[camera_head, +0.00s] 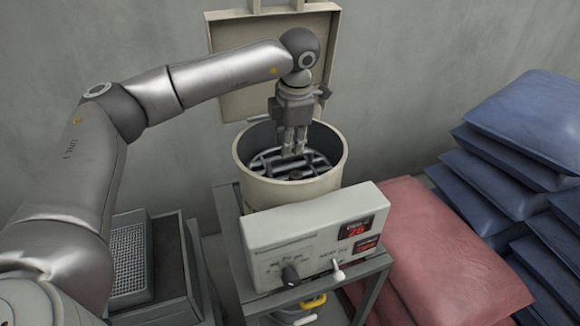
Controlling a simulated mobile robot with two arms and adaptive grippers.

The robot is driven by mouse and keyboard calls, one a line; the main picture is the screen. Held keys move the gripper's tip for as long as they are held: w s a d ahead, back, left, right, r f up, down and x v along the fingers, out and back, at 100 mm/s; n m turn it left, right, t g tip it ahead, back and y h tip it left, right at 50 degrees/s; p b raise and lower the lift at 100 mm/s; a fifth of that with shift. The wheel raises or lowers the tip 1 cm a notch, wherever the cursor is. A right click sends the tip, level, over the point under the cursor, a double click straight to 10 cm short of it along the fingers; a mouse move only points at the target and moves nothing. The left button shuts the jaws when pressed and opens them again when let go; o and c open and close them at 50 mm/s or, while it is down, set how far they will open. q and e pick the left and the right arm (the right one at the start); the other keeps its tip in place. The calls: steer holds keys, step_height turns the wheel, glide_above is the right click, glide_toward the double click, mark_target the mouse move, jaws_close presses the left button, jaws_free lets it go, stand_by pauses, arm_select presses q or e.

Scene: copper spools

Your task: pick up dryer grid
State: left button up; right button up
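The dryer grid (268,162), a dark round grid with bars, lies inside the cream round dryer drum (290,190). My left gripper (295,153) points straight down into the drum's mouth, over the middle of the grid. Its two fingers are close together, with a narrow gap between them. The fingertips overlap the grid in the picture; I cannot tell whether they touch it or hold a part of it. My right gripper is not in view.
The drum's square lid (235,60) stands open behind it. A control box (300,245) with red displays sits in front on a grey stand (370,275). Red sacks (440,250) and stacked blue sacks (530,120) lie to the right. A perforated metal panel (128,258) is at lower left.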

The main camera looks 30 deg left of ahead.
mark_target(290, 165)
arm_select(q)
steer(key=shift+w+a+f, duration=0.15)
steer(key=shift+f, duration=0.15)
steer(key=shift+w+a+f+p, duration=0.1)
steer(key=shift+w+f+p, duration=0.1)
steer(key=shift+f+p, duration=0.15)
steer(key=f+p, duration=0.3)
steer(key=shift+w+a+f, duration=0.3)
steer(key=shift+w+f, duration=0.05)
steer(key=shift+w, duration=0.05)
steer(key=shift+f, duration=0.4)
steer(key=shift+w, duration=0.1)
steer(key=shift+c, duration=0.4)
jaws_close()
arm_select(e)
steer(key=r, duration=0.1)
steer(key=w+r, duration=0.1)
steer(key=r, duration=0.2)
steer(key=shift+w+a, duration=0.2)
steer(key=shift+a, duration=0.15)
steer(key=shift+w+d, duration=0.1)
